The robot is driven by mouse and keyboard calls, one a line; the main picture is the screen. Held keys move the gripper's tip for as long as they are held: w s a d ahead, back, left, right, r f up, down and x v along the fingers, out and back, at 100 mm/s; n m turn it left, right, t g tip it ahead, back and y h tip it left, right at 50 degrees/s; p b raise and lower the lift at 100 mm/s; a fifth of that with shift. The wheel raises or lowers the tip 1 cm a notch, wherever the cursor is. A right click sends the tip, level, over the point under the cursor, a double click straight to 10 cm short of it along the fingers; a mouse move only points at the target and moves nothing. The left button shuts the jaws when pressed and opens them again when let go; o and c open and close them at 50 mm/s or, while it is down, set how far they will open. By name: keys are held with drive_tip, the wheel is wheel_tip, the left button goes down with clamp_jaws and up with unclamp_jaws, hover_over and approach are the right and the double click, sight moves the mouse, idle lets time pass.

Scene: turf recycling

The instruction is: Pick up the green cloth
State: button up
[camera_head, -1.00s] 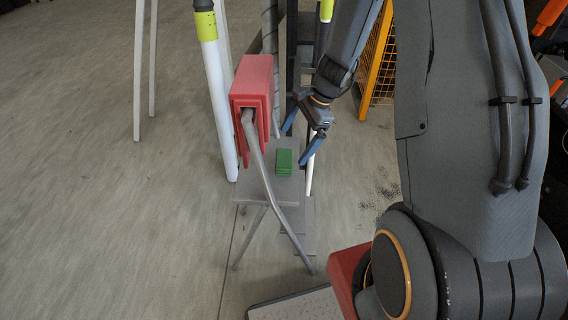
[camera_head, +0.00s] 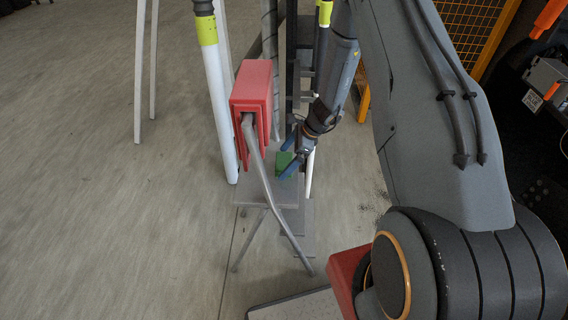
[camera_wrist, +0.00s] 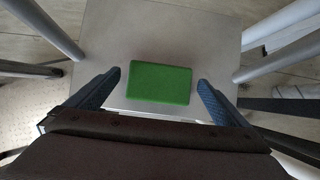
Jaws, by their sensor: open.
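The green cloth (camera_head: 283,164) lies folded as a small block on a grey stool top (camera_head: 250,190). In the wrist view the cloth (camera_wrist: 159,83) lies flat, longer side across the picture, between the two blue fingers. My gripper (camera_head: 287,158) is open, with one finger to each side of the cloth; in the wrist view my gripper (camera_wrist: 160,82) shows a gap between each fingertip and the cloth. In the head view the gripper partly hides the cloth. I cannot tell how far the fingertips are above the stool top.
A yellow mesh fence (camera_head: 470,35) stands back right. Open floor (camera_head: 90,220) lies to the left.

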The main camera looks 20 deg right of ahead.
sight(285, 160)
drive_tip(key=shift+w+a+f, duration=0.1)
drive_tip(key=shift+a+f, duration=0.25)
drive_tip(key=shift+f, duration=0.25)
drive_tip(key=shift+c, duration=0.3)
drive_tip(key=c, duration=1.1)
drive_tip(key=shift+d+r, duration=0.1)
drive_tip(key=shift+r, duration=0.05)
drive_tip(key=shift+d+r+b, duration=0.1)
drive_tip(key=shift+r+b, duration=0.1)
drive_tip(key=shift+b, duration=0.1)
wheel_tip(285, 160, up, 6)
drive_tip(key=shift+r+b, duration=0.15)
drive_tip(key=shift+b, duration=0.65)
drive_tip(key=s+d+b, duration=0.2)
drive_tip(key=s+d, duration=0.1)
drive_tip(key=d, duration=0.6)
drive_tip(key=s+d+b, duration=0.2)
drive_tip(key=s+d, duration=0.1)
drive_tip(key=d, duration=0.6)
drive_tip(key=shift+d, duration=0.35)
drive_tip(key=shift+s, duration=0.1)
